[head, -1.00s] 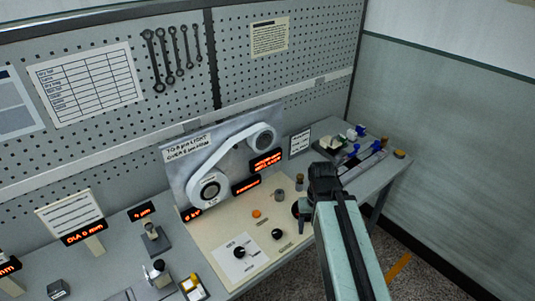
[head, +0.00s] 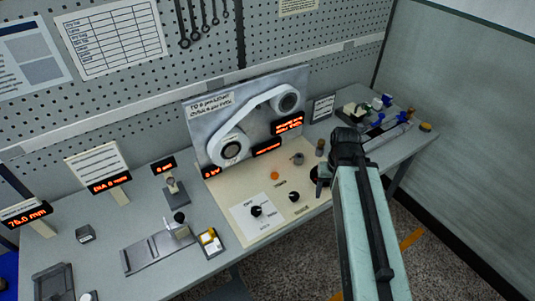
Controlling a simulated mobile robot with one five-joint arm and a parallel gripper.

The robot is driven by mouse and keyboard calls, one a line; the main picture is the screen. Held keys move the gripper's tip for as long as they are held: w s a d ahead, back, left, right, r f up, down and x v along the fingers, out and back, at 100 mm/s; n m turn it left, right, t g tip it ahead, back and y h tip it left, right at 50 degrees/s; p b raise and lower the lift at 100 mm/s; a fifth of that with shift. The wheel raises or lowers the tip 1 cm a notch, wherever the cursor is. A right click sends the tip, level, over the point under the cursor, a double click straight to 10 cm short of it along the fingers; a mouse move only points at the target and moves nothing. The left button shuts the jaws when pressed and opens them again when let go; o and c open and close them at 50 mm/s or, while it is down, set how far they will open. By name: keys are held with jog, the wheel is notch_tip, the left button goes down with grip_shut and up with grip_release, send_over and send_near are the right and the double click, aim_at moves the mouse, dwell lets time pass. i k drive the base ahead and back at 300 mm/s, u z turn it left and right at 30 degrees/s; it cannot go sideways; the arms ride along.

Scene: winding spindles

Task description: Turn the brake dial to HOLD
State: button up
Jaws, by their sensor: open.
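A black dial (head: 256,211) sits on a white card with small markings on the cream panel of the winding machine. A second black knob (head: 294,196) sits to its right, directly on the panel. The lettering is too small to tell which one is the brake dial or where HOLD lies. My gripper (head: 320,185) hangs at the panel's right edge, right of both knobs and touching neither. It is open with nothing seen between its jaws. My arm hides part of the bench behind it.
An orange button (head: 274,175) and a grey post (head: 298,158) stand on the panel. Behind rises a grey plate with a belt over two rollers (head: 232,148). A small tray (head: 210,242) lies left of the panel. Tools and blue-handled items crowd the bench's far right.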

aim_at(256, 211)
jog(key=z, duration=0.05)
jog(key=k, duration=0.5)
jog(key=u, duration=1.85)
jog(key=k, duration=0.45)
jog(key=u, duration=0.2)
jog(key=i, duration=0.5)
jog(key=z, duration=0.05)
